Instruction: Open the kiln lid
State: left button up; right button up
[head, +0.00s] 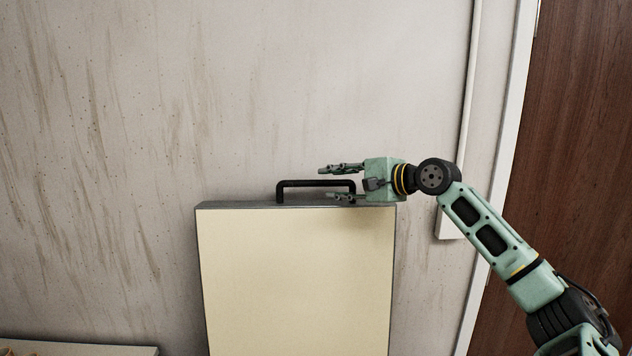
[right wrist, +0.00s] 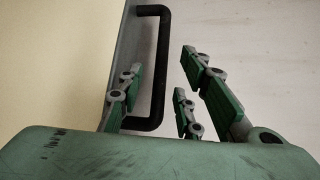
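The kiln lid (head: 300,285) shows as a large cream panel with a thin grey upper edge. It appears upright against the wall in the head view, and its lower end is cut off. A black bar handle (head: 300,184) stands on that edge; it also shows in the right wrist view (right wrist: 161,65). My right gripper (head: 324,182) comes in from the right. Its fingers are apart, one side above the handle's bar and the other below it, near the bar's right end. No clear grip on the bar shows. My left gripper is not in view.
A stained plaster wall (head: 120,150) is close behind the panel. A brown wooden door (head: 585,130) with a white frame is at the right. A pale low surface (head: 80,349) shows at the bottom left. The space above the handle is clear.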

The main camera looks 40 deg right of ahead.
aim_at(319, 182)
jog(key=shift+w+a+r+p, duration=0.35)
jog(key=shift+w+a+p, duration=0.45)
jog(key=shift+p, duration=0.45)
jog(key=w, duration=0.1)
jog(key=w+f+p, duration=0.1)
jog(key=w+p, duration=0.1)
jog(key=shift+w+d+f, duration=0.2)
jog(key=shift+d+f, duration=0.1)
jog(key=shift+w+a+f+p, duration=0.1)
jog(key=shift+w+a+p, duration=0.1)
jog(key=shift+w+p, duration=0.2)
jog(key=shift+a, duration=0.1)
jog(key=shift+w+f, duration=0.15)
jog(key=shift+f, duration=0.05)
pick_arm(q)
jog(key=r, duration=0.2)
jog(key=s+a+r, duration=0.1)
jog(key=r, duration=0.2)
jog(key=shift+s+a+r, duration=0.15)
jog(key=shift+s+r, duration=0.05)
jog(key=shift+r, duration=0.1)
pick_arm(e)
jog(key=shift+c, duration=0.6)
jog(key=c, duration=0.6)
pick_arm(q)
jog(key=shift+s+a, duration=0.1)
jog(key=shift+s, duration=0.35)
pick_arm(e)
grip_shut()
